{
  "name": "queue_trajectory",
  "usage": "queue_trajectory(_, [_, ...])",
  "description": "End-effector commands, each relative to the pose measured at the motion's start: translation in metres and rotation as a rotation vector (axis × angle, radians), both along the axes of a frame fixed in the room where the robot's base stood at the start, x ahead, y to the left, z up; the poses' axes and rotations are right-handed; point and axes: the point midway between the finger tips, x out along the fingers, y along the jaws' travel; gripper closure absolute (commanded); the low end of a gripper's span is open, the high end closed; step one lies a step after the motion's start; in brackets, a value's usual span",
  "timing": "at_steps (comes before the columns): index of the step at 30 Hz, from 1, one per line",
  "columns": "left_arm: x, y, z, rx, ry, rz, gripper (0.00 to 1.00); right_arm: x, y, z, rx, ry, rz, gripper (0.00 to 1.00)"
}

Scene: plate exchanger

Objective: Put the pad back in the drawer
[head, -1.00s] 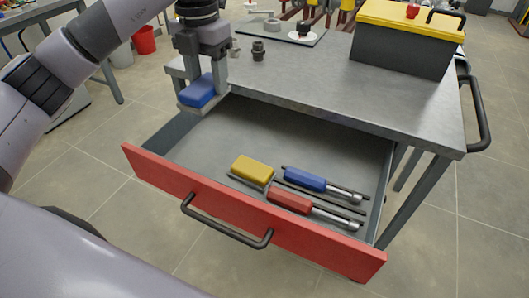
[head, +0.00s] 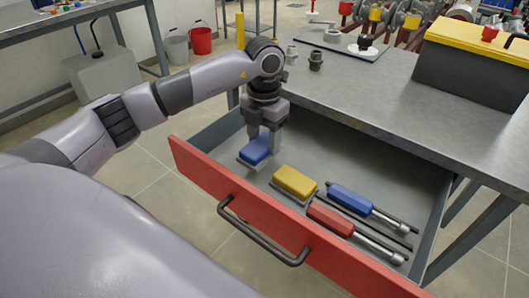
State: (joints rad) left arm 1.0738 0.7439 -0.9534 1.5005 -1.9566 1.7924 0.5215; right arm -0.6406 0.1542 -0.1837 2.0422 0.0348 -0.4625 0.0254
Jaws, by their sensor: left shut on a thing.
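The pad with a blue top and grey underside (head: 255,152) is held by my left gripper (head: 262,148), which is shut on it. The gripper points down into the left part of the open drawer (head: 235,205), which has a red front. The pad is low inside the drawer; I cannot tell whether it touches the drawer floor. A yellow pad (head: 295,182) lies just to its right in the drawer. My right gripper is not in view.
The drawer also holds a blue-handled tool (head: 351,199), a red-handled tool (head: 331,218) and dark rods. Above it is the grey bench top (head: 390,112) with a yellow-lidded toolbox (head: 475,62) and dark fittings (head: 315,60). The drawer's black handle (head: 262,236) sticks out in front.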

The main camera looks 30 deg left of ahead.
Motion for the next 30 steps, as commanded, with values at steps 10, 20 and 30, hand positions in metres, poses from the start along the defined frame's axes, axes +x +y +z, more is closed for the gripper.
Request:
queue_trajectory(10, [0.0, 0.0, -0.041, 0.0, 0.002, 0.0, 0.76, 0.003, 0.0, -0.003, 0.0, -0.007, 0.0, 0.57])
queue_trajectory(20, [0.0, 0.0, -0.045, 0.001, 0.0, 0.0, 0.76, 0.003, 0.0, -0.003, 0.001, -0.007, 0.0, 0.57])
queue_trajectory(30, [0.0, 0.0, -0.047, 0.001, 0.001, 0.0, 0.22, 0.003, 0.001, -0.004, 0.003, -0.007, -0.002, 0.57])
